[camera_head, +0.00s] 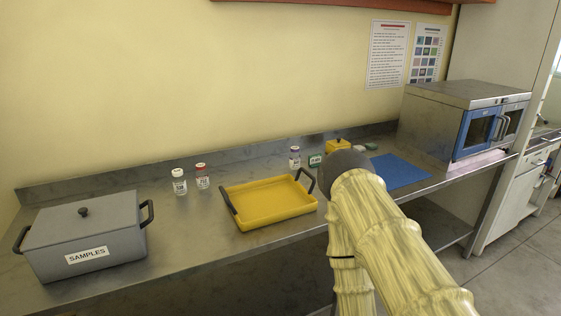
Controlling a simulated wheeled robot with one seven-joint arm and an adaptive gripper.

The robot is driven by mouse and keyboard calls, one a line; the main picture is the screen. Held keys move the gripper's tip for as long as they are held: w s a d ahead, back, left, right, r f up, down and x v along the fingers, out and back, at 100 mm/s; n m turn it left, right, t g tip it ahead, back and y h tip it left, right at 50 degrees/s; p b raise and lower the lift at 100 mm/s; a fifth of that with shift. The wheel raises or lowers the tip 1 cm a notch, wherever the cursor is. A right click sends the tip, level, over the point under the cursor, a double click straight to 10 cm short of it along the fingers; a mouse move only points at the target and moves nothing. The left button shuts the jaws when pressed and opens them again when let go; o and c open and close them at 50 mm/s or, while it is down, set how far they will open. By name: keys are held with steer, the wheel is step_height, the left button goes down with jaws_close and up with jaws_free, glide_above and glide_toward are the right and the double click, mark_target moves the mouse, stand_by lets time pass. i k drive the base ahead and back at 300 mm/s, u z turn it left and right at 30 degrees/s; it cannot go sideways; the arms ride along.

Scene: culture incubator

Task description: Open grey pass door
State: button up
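A steel cabinet (452,98) stands at the right end of the steel bench. Its near door is blue (464,141), with a window and an upright handle. A narrower grey door (520,111) is beside it on the right, with its own window and a curved handle; it looks closed. My arm rises from the lower right, left of the cabinet and apart from the doors in the picture. Its dark grey rounded end shows above the bench, but no gripper fingers are visible.
On the bench (180,237) are a grey SAMPLES box (120,236), a yellow tray (262,203), several small bottles, and a blue mat (401,171) left of the cabinet. White drawers (530,178) stand at far right. Floor (515,265) is clear at lower right.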

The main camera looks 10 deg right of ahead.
mark_target(524, 105)
steer(key=z, duration=2.15)
steer(key=i, duration=2)
steer(key=u, duration=0.35)
steer(key=i, duration=1.25)
steer(key=u, duration=0.45)
